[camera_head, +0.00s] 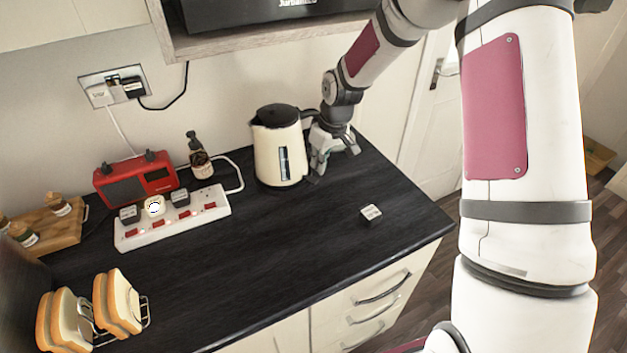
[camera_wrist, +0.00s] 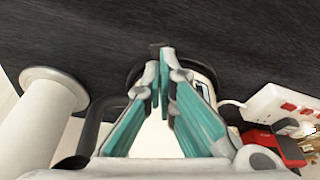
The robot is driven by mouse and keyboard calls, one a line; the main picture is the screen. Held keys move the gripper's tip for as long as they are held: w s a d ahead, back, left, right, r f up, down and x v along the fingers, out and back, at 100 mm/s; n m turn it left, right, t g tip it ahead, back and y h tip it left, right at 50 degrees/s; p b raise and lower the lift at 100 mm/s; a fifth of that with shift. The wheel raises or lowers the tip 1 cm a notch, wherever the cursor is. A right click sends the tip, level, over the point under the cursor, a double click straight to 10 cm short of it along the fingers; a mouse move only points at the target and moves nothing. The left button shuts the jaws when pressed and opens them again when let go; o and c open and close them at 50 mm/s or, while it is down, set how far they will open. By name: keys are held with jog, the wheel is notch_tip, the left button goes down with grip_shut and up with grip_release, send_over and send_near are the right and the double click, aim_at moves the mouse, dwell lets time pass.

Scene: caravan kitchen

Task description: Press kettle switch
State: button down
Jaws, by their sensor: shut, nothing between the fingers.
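The cream kettle (camera_head: 275,152) with a black lid and handle stands upright at the back of the dark worktop. My gripper (camera_head: 318,170) is low beside the kettle's right, handle side. In the wrist view, my gripper (camera_wrist: 162,62) is shut and empty, its teal fingers meeting at the tips. A small dark tab, apparently the kettle switch (camera_wrist: 159,46), shows just past the fingertips. I cannot tell whether they touch it. The kettle (camera_wrist: 207,76) is mostly hidden behind the fingers in that view. The switch is not clearly visible in the head view.
A white power strip (camera_head: 140,239) with plugs, a red radio (camera_head: 136,178) and a dark bottle (camera_head: 200,163) stand left of the kettle. A small block (camera_head: 371,213) lies front right. The middle worktop is clear.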

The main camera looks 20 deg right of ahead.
aim_at(316, 181)
jog(key=b+x, duration=0.1)
jog(key=x, duration=0.3)
jog(key=shift+w+f+b, duration=0.1)
jog(key=shift+f+b, duration=0.05)
jog(key=shift+b, duration=0.2)
jog(key=shift+f, duration=0.15)
jog(key=shift+b+x, duration=0.3)
jog(key=shift+x, duration=0.65)
jog(key=shift+s+d, duration=0.1)
jog(key=shift+s, duration=0.1)
jog(key=shift+s+d+r+p, duration=0.2)
jog(key=shift+s+d+p, duration=0.05)
jog(key=shift+s+p, duration=0.2)
jog(key=shift+s+d+r+p, duration=0.2)
jog(key=shift+s+r+p, duration=0.1)
jog(key=shift+s, duration=0.2)
jog(key=shift+s+d+r+p, duration=0.15)
jog(key=shift+s+d+p, duration=0.1)
jog(key=shift+s+p, duration=0.2)
jog(key=shift+w+f, duration=0.1)
jog(key=v, duration=1.2)
